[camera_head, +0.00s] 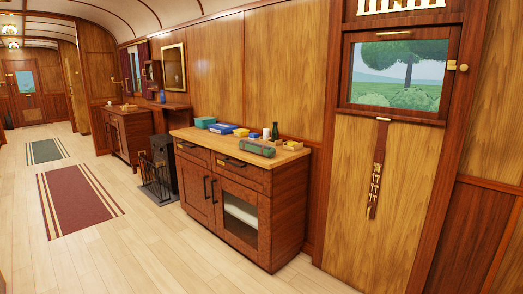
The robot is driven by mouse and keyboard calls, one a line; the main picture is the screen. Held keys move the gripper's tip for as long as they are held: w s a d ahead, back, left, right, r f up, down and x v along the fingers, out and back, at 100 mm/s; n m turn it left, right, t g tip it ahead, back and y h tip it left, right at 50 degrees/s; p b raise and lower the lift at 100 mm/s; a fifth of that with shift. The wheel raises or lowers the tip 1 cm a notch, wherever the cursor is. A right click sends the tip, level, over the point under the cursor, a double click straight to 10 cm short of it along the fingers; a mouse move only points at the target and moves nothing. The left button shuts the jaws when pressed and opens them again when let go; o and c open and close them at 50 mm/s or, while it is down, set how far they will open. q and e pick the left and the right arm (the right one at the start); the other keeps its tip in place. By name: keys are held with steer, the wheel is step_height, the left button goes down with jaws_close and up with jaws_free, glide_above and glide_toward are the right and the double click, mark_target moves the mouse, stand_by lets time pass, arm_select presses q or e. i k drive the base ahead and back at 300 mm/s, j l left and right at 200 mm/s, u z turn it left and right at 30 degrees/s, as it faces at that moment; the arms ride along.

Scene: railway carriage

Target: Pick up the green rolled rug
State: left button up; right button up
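A green rolled rug (257,148), a small green roll with lighter bands, lies on its side near the front edge of the wooden cabinet top (291,155). Other small items stand close behind it. Neither of my grippers is in view.
The cabinet (287,215) stands against the wall, with a teal box (205,122), blue items (222,128), a dark green bottle (275,131) and other small things on top. A dark metal stand (158,175) is on the floor left of it. Flat red (78,198) and green (45,151) rugs lie on the open floor.

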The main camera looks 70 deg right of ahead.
mark_target(265, 150)
steer(key=k+z, duration=0.15)
steer(key=z, duration=1.2)
steer(key=i+l+z, duration=0.1)
steer(key=i+z, duration=0.4)
steer(key=z, duration=0.2)
steer(key=i+z, duration=0.35)
steer(key=i, duration=0.2)
